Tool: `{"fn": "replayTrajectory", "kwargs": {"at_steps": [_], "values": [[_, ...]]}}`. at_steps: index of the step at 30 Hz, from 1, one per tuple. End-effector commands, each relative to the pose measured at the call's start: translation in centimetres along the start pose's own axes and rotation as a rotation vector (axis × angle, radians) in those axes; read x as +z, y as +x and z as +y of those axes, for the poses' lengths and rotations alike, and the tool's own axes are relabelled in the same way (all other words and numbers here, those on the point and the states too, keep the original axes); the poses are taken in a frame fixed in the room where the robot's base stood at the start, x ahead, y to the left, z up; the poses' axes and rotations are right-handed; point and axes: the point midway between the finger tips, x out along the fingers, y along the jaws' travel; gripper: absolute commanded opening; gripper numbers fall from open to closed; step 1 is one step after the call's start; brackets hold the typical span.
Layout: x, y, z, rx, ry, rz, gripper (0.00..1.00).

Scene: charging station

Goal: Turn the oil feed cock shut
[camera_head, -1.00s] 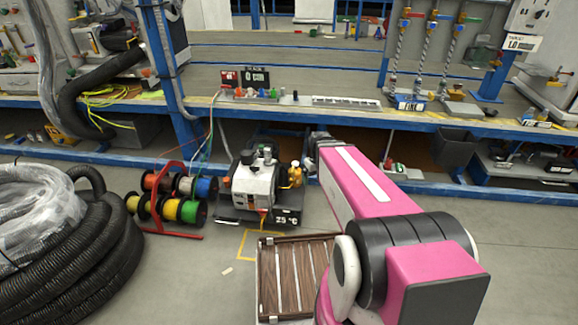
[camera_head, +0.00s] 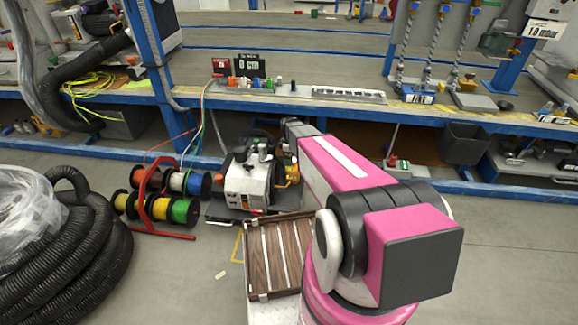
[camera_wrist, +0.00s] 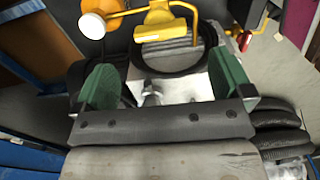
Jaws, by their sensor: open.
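The grey-white machine (camera_head: 247,180) with dark and yellow fittings stands on the floor below the bench. In the wrist view its yellow fitting (camera_wrist: 165,17) carries a thin bent yellow rod that ends at an orange-and-white knob (camera_wrist: 93,24) at the upper left. I cannot tell for sure which part is the oil feed cock. My gripper (camera_wrist: 165,82) is open, its green pads apart on either side of a black ring and a small metal fitting (camera_wrist: 151,92). Nothing is seen gripped. In the head view my arm reaches the machine's right side and hides the gripper.
A slatted wooden crate (camera_head: 252,268) lies in front of the machine. Cable spools on a red rack (camera_head: 160,195) stand left of it, with black hose coils (camera_head: 85,245) farther left. The blue-edged bench (camera_head: 330,108) is behind. Floor at right (camera_head: 510,250) is clear.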

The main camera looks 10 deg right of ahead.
Motion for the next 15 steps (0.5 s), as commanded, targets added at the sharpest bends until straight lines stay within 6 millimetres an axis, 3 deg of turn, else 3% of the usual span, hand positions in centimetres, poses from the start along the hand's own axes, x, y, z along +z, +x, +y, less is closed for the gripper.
{"fn": "replayTrajectory", "kwargs": {"at_steps": [6,15], "values": [[0.0,4.1,0.1,-0.002,0.001,-0.001,0.98],[0.0,6.8,0.1,0.0,0.002,0.0,0.98]]}}
